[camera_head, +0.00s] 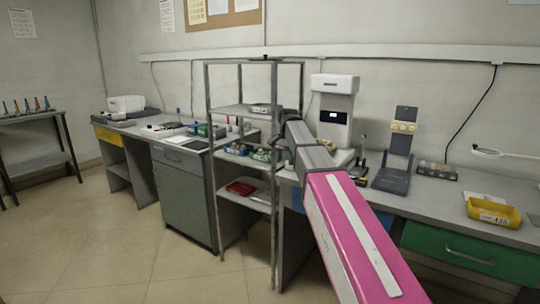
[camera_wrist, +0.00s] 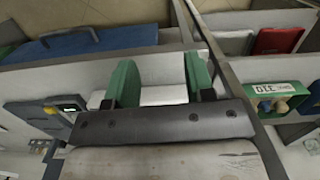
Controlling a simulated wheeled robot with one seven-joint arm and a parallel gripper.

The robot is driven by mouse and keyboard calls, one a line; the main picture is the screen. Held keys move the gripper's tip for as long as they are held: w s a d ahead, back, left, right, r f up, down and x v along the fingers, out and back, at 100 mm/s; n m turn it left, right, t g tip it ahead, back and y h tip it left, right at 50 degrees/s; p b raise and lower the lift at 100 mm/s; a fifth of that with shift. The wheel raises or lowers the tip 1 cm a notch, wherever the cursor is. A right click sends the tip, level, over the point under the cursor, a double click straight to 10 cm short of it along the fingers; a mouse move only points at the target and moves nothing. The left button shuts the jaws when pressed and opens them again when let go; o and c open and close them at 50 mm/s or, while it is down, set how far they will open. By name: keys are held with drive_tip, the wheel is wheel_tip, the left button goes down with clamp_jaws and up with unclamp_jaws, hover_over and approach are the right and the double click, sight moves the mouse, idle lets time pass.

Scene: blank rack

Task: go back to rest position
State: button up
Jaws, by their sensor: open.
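My arm reaches out over the bench to the metal rack (camera_head: 209,100), with its grey wrist end beside the rack's right-hand posts. In the wrist view my gripper (camera_wrist: 161,82) has two green fingers spread apart. Nothing is held between them; a pale surface shows behind the gap. In the head view the fingers cannot be made out clearly.
The rack holds a grey device (camera_head: 262,108) on top, green bins (camera_head: 262,155) in the middle and a red item (camera_head: 241,188) below. A white instrument (camera_head: 334,110), a dark stand (camera_head: 396,165) and a yellow bin (camera_head: 493,213) stand on the bench. Floor at left is clear.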

drive_tip(key=s+d+f+n, duration=0.2)
drive_tip(key=s+d+f, duration=0.2)
drive_tip(key=s+f, duration=0.4)
drive_tip(key=s+d+f+n, duration=0.2)
drive_tip(key=s+d+f, duration=0.2)
drive_tip(key=s+f, duration=0.4)
drive_tip(key=s+d+f+n, duration=0.1)
drive_tip(key=s+d+f, duration=0.3)
drive_tip(key=s+f, duration=0.5)
wheel_tip(320, 180, down, 9)
drive_tip(key=shift+d+r+n+t+h, duration=0.1)
drive_tip(key=shift+d+n+t+h, duration=0.2)
drive_tip(key=shift+n+t, duration=0.1)
drive_tip(key=shift+s, duration=0.1)
